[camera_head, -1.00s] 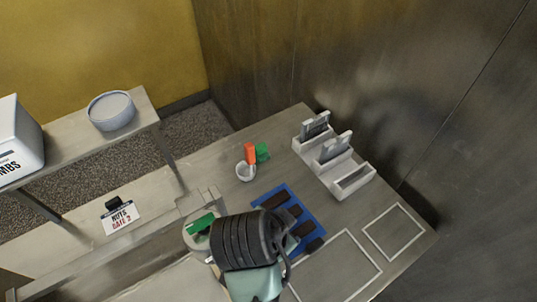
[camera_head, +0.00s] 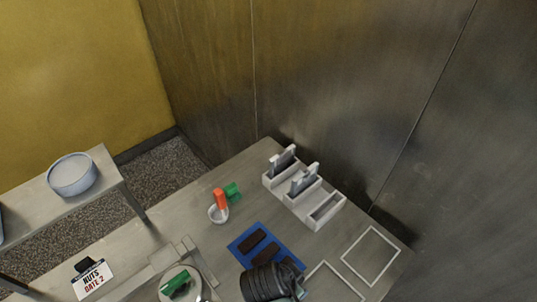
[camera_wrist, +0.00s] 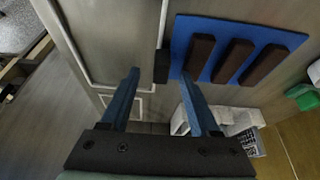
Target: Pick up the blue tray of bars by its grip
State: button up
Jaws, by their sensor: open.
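The blue tray (camera_head: 271,237) lies flat on the steel table in the head view, with dark brown bars (camera_head: 252,240) in a row on it. My arm covers its near right end there. In the wrist view the blue tray (camera_wrist: 220,24) is at upper right with three bars (camera_wrist: 233,60) showing. A dark block (camera_wrist: 161,66), which looks like its grip, sticks up at the tray's left edge. My gripper (camera_wrist: 160,76) is open and empty. Its two blue fingers point toward the block, which appears between and just beyond their tips. Contact cannot be told.
A white slotted rack (camera_head: 318,211) stands behind the tray. A white cup (camera_head: 218,214) with an orange-handled tool and a green item (camera_head: 232,190) are at its far left. A round dish (camera_head: 165,287) holds another green item. The outlined table area (camera_head: 370,255) at right is clear.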

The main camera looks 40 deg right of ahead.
jog(key=shift+x, duration=1)
jog(key=shift+w+r, duration=0.1)
grip_shut()
